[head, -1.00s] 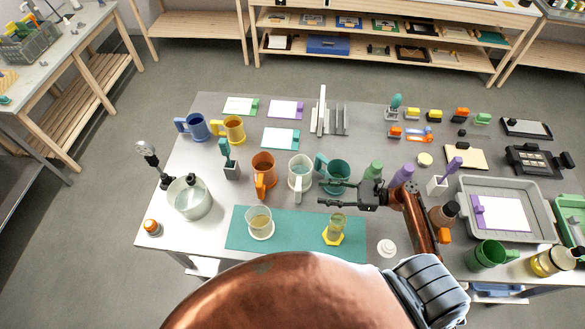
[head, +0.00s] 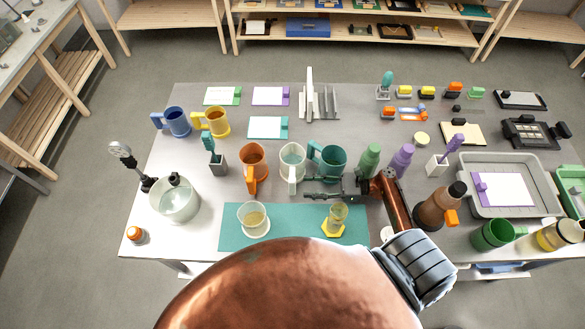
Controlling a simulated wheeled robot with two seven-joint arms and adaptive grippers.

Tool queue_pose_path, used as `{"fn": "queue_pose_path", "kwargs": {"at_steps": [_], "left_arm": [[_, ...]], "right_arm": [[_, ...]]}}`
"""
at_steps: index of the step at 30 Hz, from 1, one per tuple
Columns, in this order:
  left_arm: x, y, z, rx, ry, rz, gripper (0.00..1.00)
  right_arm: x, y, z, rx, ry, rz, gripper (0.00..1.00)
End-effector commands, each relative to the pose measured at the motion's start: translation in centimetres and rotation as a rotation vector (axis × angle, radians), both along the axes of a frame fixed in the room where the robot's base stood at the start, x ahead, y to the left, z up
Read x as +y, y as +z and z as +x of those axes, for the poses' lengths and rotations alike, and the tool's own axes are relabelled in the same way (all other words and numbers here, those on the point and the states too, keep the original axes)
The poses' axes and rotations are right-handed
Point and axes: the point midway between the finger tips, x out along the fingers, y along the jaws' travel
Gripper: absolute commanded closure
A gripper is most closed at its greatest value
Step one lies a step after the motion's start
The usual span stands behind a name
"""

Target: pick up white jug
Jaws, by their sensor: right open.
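The white jug (head: 292,161) stands upright in the middle of the table, its handle pointing toward me. It sits between an orange jug (head: 252,160) on its left and a dark teal jug (head: 331,160) on its right. My right gripper (head: 308,188) is open and empty. Its fingers point left and lie just right of the white jug's handle, in front of the teal jug. I cannot tell whether a fingertip touches the handle. My left gripper is not in view.
A teal mat (head: 285,232) in front holds a beaker (head: 252,219) and a yellow-based cylinder (head: 337,219). Green (head: 369,160) and purple (head: 402,160) bottles stand close to my right arm. A brown bottle (head: 432,210) and grey tray (head: 528,207) are further right.

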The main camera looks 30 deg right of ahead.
Motion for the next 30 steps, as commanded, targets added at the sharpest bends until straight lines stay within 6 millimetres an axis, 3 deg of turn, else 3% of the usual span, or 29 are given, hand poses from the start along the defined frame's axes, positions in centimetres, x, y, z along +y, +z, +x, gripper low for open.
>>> {"fn": "queue_pose_path", "kwargs": {"at_steps": [2, 11, 22, 30], "left_arm": [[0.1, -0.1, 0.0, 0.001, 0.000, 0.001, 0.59], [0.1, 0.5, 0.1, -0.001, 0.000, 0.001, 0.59], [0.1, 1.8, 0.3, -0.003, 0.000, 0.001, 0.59], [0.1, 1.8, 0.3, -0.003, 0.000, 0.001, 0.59]], "right_arm": [[0.0, -1.2, 0.0, 0.001, -0.002, 0.003, 0.59], [1.6, -1.0, 0.9, -0.002, 0.000, 0.001, 0.59], [6.1, -0.9, 3.7, -0.001, 0.000, 0.001, 0.59], [6.4, -1.1, 3.9, 0.001, -0.001, -0.001, 0.60]]}}
